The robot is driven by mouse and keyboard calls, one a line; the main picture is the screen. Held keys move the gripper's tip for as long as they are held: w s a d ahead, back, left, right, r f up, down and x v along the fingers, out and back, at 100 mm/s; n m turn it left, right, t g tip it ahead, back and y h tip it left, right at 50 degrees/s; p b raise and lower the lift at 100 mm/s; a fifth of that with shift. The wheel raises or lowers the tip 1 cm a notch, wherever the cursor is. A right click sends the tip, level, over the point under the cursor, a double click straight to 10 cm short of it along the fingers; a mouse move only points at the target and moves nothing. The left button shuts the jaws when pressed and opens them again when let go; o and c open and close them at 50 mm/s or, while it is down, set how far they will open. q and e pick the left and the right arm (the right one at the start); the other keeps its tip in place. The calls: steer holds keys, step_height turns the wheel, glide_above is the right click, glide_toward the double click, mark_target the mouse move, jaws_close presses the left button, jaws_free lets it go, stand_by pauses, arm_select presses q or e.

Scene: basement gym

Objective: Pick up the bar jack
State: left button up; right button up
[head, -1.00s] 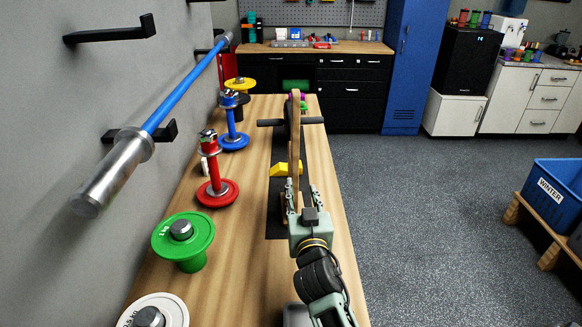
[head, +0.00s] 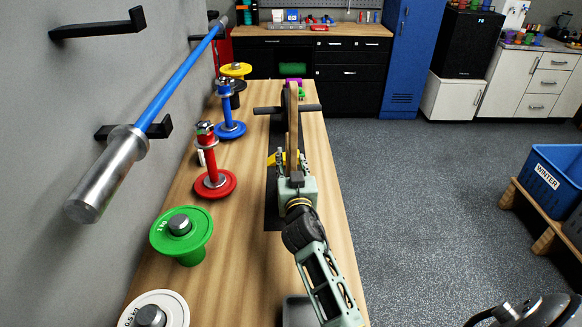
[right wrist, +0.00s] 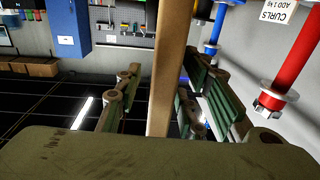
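The bar jack, as I take it, is the tall wooden handle (head: 293,125) with a black crossbar (head: 268,110). It stands upright over a dark mat on the wooden bench, with a yellow part (head: 272,158) low beside it. My right gripper (head: 293,160) is at the near side of the handle, low down. In the right wrist view the wooden handle (right wrist: 171,60) passes between the open fingers (right wrist: 160,100), with a visible gap on each side. The handle's lower end is hidden behind my gripper. My left gripper is not in view.
Plate stands line the bench's left side: green (head: 181,235), red (head: 214,183), blue (head: 230,128) and others. A blue-shafted barbell (head: 180,85) rests on wall hooks. A blue crate (head: 555,180) stands right.

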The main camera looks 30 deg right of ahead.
steer(key=shift+w+d, duration=0.1)
steer(key=shift+w, duration=0.05)
steer(key=shift+c, duration=0.5)
jaws_close()
steer(key=shift+r, duration=0.2)
